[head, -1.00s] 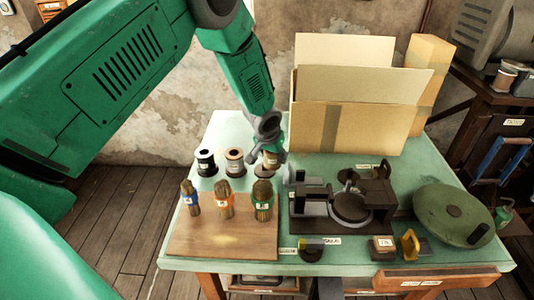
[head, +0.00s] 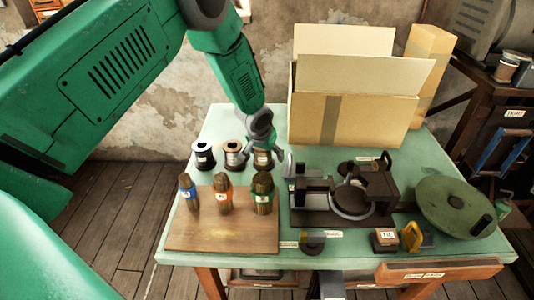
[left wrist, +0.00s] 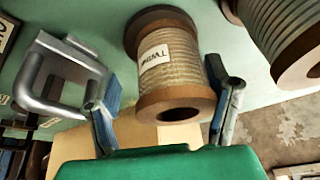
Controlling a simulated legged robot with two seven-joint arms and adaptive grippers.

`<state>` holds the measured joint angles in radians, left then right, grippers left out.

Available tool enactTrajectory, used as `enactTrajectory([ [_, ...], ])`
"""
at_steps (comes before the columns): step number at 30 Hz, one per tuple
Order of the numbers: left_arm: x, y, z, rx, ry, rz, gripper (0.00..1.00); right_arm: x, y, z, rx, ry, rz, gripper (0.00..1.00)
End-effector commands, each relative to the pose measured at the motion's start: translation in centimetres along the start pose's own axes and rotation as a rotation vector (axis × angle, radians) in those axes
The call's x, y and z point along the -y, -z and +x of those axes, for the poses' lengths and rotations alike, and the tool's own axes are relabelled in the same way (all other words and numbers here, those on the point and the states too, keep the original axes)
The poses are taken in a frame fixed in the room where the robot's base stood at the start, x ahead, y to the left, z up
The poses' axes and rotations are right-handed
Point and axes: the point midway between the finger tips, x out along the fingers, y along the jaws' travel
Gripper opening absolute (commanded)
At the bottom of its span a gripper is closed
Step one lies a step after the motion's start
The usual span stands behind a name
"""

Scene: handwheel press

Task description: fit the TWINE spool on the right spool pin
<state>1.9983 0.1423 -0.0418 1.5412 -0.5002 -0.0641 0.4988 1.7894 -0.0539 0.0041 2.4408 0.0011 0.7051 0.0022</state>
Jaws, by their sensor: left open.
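The TWINE spool (head: 263,160) stands at the right end of a row of spools near the table's back left. In the left wrist view it is a brown-flanged spool (left wrist: 168,55) wound with tan cord, its label reading TWINE. My left gripper (head: 262,142) is over this spool. In the left wrist view its open fingers (left wrist: 160,90) are on either side of the spool's near flange; I cannot tell whether they touch it. I cannot make out the right spool pin. My right gripper is not in view.
A black spool (head: 203,155) and a copper-coloured spool (head: 233,154) stand to the left. A dark press fixture (head: 345,200) is to the right, with cardboard boxes (head: 350,115) behind.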

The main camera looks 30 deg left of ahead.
Motion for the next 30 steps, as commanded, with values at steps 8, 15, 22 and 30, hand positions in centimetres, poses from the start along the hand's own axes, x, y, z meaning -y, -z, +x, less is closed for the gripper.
enactTrajectory([
  [8,-0.1,0.1,-2.8,-0.003,-0.001,-0.002,0.72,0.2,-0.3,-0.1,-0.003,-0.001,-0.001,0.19],
  [15,-0.8,0.2,-8.2,-0.005,0.006,0.002,0.72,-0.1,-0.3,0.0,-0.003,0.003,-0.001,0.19],
  [22,-0.9,0.1,-11.4,-0.001,0.008,0.003,0.72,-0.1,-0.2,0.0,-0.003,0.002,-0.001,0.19],
  [30,-0.6,0.0,-12.0,0.001,0.005,0.000,0.72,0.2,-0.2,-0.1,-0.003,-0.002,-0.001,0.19],
])
